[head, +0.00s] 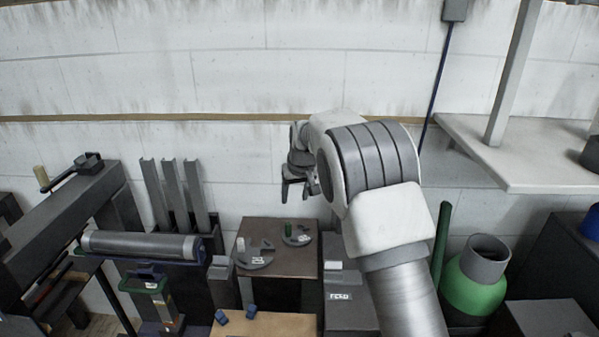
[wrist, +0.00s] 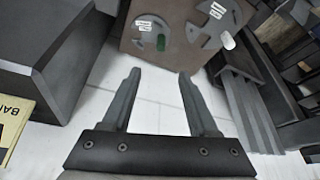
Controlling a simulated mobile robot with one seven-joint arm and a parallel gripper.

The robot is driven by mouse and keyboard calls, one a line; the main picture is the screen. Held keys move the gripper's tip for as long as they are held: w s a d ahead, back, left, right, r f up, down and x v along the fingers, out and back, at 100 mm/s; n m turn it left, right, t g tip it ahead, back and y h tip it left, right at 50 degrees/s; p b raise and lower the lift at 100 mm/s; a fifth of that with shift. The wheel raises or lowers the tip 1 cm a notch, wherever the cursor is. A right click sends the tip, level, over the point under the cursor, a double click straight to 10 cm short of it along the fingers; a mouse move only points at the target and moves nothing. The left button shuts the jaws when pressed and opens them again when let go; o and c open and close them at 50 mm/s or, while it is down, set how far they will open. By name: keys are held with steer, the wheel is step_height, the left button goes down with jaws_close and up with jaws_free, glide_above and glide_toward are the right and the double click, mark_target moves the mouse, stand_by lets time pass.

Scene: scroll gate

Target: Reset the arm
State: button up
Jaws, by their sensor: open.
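My arm rises from the lower right of the head view and bends at its elbow in the middle. My gripper (head: 300,190) hangs in front of the white wall, above the brown table. In the wrist view my gripper (wrist: 155,80) shows two dark fingers spread apart with nothing between them. It is clear of the things around it.
A brown table (head: 290,268) carries two grey discs (head: 255,254) with small labels. A grey roller (head: 140,244) lies at the left. A dark box labelled FEED (head: 345,312) stands beside my arm. A green pot (head: 474,285) and a white shelf (head: 530,165) are at the right.

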steer(key=s+d+r+m+p, duration=0.1)
steer(key=s+d+r, duration=0.5)
steer(key=s+r, duration=0.35)
steer(key=s+d+r+m+p, duration=0.1)
steer(key=s+d+r, duration=0.5)
steer(key=s+r, duration=0.3)
steer(key=s+d+f+m, duration=0.1)
steer(key=s+d, duration=0.2)
steer(key=s, duration=0.9)
steer(key=s+d+f+m+t+h+p, duration=0.1)
steer(key=s+d, duration=0.2)
steer(key=s, duration=0.9)
steer(key=shift+s+d+f+h, duration=0.15)
steer(key=shift+d+f+h, duration=0.1)
steer(key=shift+h, duration=0.05)
